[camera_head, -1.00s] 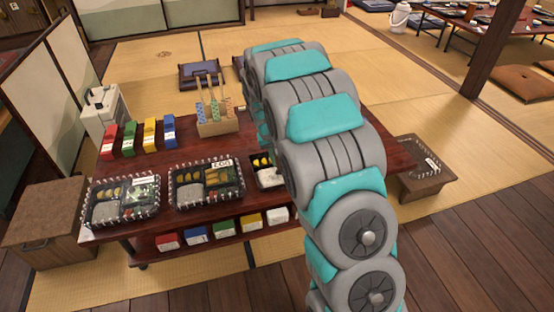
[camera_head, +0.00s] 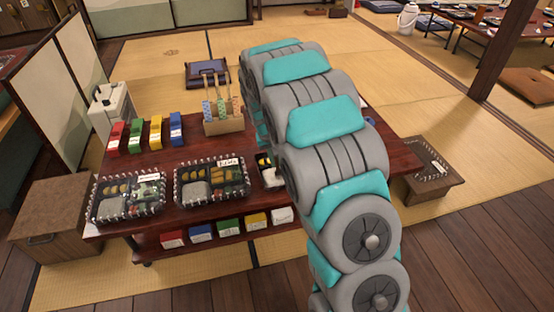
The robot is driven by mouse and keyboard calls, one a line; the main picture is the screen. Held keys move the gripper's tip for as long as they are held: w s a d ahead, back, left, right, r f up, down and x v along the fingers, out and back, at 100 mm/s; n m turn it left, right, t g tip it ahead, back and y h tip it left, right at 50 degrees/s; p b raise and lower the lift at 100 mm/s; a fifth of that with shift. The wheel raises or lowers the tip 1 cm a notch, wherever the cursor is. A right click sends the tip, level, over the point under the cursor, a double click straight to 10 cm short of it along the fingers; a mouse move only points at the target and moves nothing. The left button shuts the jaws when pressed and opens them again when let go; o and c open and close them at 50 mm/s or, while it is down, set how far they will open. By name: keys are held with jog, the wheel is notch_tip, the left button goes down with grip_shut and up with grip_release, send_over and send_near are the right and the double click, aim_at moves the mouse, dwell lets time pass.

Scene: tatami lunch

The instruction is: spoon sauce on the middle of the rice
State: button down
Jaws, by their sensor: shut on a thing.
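Three lunch boxes stand on the dark red table (camera_head: 330,200): a left box (camera_head: 126,218), a middle box (camera_head: 213,203) and a third box (camera_head: 270,186) partly hidden behind my arm. The left and middle boxes have a pale grey-white compartment that looks like rice, beside yellow and green food. The third box shows yellow and dark pieces. My gripper is hidden behind my own large grey and teal arm, and so is whatever it holds. I see no spoon or sauce that I can make out.
A wooden holder (camera_head: 223,127) with several patterned sticks stands at the table's back. Coloured packets (camera_head: 155,132) stand left of it, near a white dispenser (camera_head: 108,112). Coloured boxes (camera_head: 229,227) fill the lower shelf. A low stool (camera_head: 430,184) stands right; a cabinet (camera_head: 58,222) stands left.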

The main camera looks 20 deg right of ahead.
jog(key=shift+a, duration=0.1)
jog(key=shift+a, duration=0.95)
jog(key=shift+a+f, duration=0.1)
jog(key=shift+a, duration=0.05)
jog(key=shift+a+b, duration=0.35)
jog(key=shift+a, duration=0.6)
jog(key=shift+w, duration=0.4)
jog(key=shift+d, duration=0.1)
dwell(0.5)
jog(key=shift+d, duration=1)
jog(key=shift+d, duration=0.1)
jog(key=shift+d, duration=1)
